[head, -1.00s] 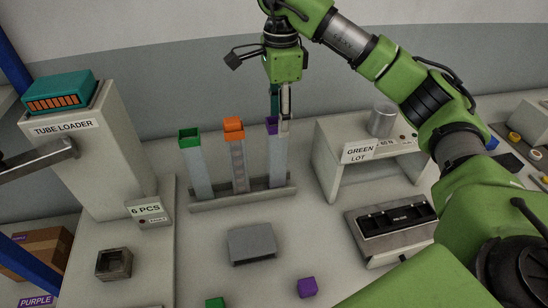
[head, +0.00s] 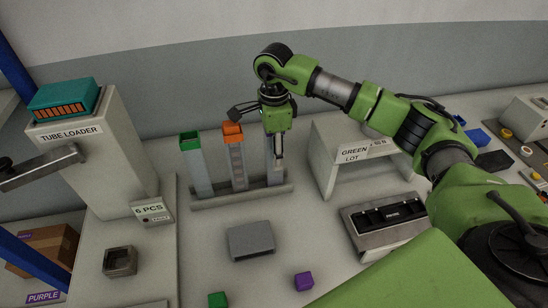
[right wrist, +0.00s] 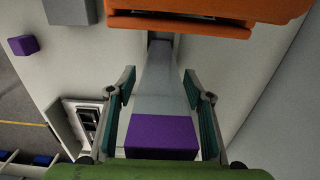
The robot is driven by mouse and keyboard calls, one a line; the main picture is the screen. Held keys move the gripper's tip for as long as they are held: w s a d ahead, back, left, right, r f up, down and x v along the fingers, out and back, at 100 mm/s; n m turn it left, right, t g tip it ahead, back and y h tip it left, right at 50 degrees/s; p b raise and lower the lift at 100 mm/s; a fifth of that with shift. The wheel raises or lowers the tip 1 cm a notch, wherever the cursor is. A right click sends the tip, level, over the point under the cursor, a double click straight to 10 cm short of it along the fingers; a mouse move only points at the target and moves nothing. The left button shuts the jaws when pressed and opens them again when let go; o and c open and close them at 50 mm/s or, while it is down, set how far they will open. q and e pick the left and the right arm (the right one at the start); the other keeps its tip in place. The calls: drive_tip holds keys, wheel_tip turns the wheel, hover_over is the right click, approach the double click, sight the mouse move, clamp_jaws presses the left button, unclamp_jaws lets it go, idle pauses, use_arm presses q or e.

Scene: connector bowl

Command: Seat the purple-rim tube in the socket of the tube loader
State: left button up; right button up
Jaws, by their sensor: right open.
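The purple-rim tube (right wrist: 165,85) stands upright at the right end of the grey rack (head: 240,198). Its purple rim (right wrist: 162,133) shows in the right wrist view; in the head view my gripper hides it. My right gripper (right wrist: 160,75) is open, with one finger on each side of the tube and a gap visible beside it. In the head view my right gripper (head: 278,157) points down at the tube's upper part. The tube loader (head: 95,165) stands at the left, with a dark square socket block (head: 120,261) in front of it. My left gripper is not in view.
The orange-rim tube (head: 237,160) stands close left of the purple one, and the green-rim tube (head: 198,170) further left. A grey block (head: 251,241), a purple cube (head: 303,281) and a green cube (head: 217,299) lie in front. A white stand (head: 360,155) is close on the right.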

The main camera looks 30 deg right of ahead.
drive_tip(key=c, duration=1.2)
drive_tip(key=shift+c, duration=0.2)
drive_tip(key=shift+r, duration=0.1)
